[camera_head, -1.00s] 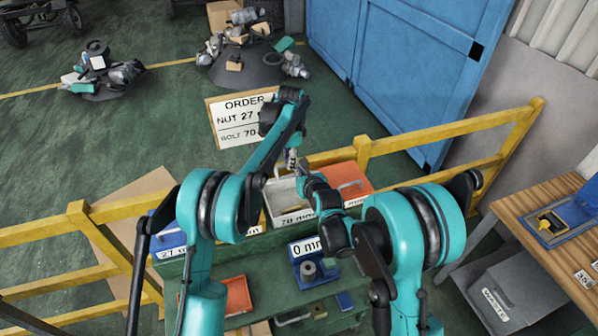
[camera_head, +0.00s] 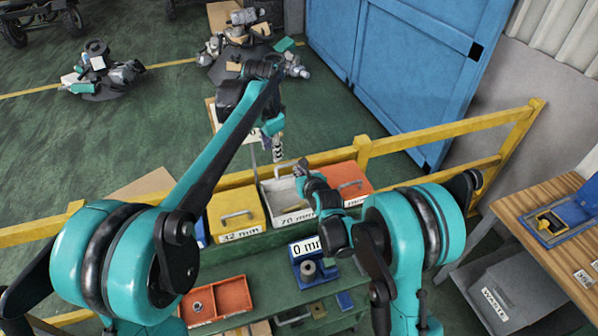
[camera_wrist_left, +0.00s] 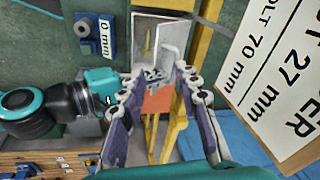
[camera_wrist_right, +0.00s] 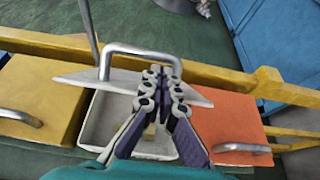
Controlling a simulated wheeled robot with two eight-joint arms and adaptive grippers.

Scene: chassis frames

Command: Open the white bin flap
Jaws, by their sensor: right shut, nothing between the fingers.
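The white bin (camera_head: 288,207), labelled 70 mm, stands between a yellow and an orange bin. Its flap (camera_wrist_right: 80,80) is raised at the back in the right wrist view, with the metal handle (camera_wrist_right: 140,50) above it. The bin's inside is visible, with a small tan piece in it. My right gripper (camera_head: 302,168) is shut and empty, over the bin close to the flap; its fingers (camera_wrist_right: 163,78) hide part of the flap. My left gripper (camera_head: 278,152) is open and empty, above and behind the bin. The flap also shows in the left wrist view (camera_wrist_left: 176,38).
The yellow bin (camera_head: 236,213) is left and the orange bin (camera_head: 346,182) right of the white one. A yellow rail (camera_head: 420,135) runs behind the bins. An order sign (camera_wrist_left: 280,80) stands beyond it. A blue holder (camera_head: 312,266) and red tray (camera_head: 218,300) lie nearer.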

